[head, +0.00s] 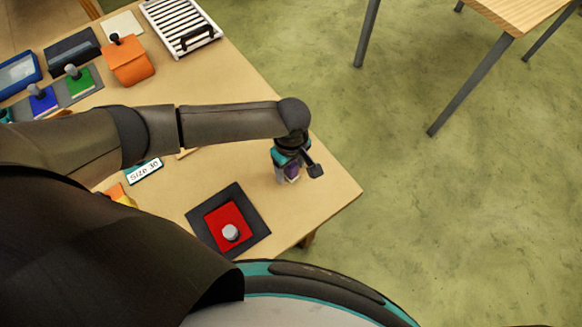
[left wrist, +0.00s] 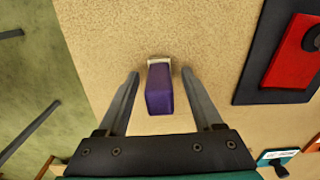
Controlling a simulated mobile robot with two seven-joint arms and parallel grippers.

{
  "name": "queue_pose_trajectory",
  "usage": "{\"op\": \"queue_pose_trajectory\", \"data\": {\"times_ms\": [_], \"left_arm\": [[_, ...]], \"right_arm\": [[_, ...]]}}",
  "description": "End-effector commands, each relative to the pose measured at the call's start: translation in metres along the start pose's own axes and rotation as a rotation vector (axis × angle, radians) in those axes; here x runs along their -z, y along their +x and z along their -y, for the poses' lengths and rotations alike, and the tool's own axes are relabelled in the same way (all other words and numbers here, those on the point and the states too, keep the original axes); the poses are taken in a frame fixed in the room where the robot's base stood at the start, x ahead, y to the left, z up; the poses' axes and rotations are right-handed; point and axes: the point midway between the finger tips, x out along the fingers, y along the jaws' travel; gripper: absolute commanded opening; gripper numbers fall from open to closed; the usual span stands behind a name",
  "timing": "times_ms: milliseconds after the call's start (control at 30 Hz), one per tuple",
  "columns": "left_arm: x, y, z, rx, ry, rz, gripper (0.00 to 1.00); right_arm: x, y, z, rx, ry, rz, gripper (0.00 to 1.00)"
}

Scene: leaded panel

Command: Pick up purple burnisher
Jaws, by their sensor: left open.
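The purple burnisher (left wrist: 160,90) is a small purple block with a pale end, on the tan table. In the left wrist view it lies between the two fingers of my left gripper (left wrist: 160,88), with a gap on each side. In the head view my left gripper (head: 289,174) is over the table near its right corner, and a bit of the burnisher (head: 292,170) shows between the fingers. The left gripper is open. My right gripper is not in view.
A red block with a white knob on a dark mat (head: 259,243) lies beside the gripper. Stamps, an orange block (head: 130,62) and a white rack (head: 181,26) are farther back. The table edge is close by on the right.

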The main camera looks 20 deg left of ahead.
Motion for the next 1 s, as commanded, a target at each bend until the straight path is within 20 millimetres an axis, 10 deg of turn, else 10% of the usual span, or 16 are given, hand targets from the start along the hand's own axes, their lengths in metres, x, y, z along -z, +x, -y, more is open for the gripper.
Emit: {"op": "queue_pose_trajectory", "data": {"times_ms": [167,733,1000], "left_arm": [[-0.0001,-0.0004,-0.0002,0.0,0.0,0.0,0.66],[-0.0002,-0.0005,0.0001,0.0,0.0,0.0,0.02],[-0.0002,-0.0006,0.0,0.0,0.0,0.0,0.0]], "right_arm": [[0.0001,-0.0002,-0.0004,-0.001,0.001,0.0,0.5],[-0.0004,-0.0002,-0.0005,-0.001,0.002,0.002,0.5],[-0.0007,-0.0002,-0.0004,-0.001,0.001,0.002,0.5]]}}
